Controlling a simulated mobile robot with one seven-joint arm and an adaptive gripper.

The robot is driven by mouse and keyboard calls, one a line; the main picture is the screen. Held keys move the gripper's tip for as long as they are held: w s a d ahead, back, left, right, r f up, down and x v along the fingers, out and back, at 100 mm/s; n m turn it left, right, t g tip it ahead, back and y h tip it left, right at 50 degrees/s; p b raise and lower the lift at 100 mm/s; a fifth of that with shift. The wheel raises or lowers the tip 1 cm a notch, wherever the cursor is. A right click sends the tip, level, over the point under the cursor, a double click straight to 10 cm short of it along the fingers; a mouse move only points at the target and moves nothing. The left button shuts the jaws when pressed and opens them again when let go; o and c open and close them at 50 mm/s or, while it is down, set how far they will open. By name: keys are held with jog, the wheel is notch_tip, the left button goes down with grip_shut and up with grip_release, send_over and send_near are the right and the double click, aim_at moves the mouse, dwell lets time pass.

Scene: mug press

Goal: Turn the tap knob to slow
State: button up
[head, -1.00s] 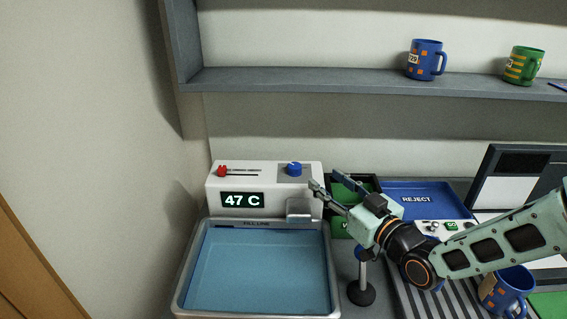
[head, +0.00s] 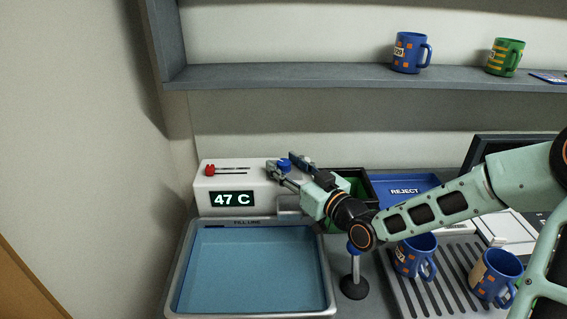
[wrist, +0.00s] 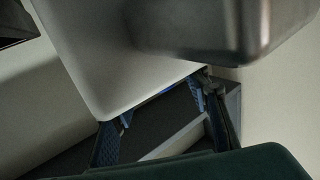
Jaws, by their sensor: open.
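The white tap unit (head: 202,192) stands behind the basin, with a display reading 47 C. The blue tap knob (head: 284,163) is on its top right, partly covered by my fingers. My gripper (head: 286,166) is open, with one finger to each side of the knob in the head view. I cannot tell whether they touch it. In the wrist view my fingers (wrist: 162,120) are apart, and a thin blue sliver, probably the knob, shows between them past a pale panel edge. The knob's pointer and markings are hidden.
A red slider (head: 209,170) is on the unit's left. The water-filled basin (head: 176,290) lies in front. A green-lined bin (head: 362,176) and blue REJECT tray (head: 432,182) are to the right. Blue mugs (head: 420,262) stand on a ribbed rack (head: 410,300). A shelf (head: 300,75) is above.

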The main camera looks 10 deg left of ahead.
jog(key=shift+w+a, duration=0.3)
jog(key=shift+a, duration=0.05)
jog(key=shift+c, duration=0.2)
grip_shut()
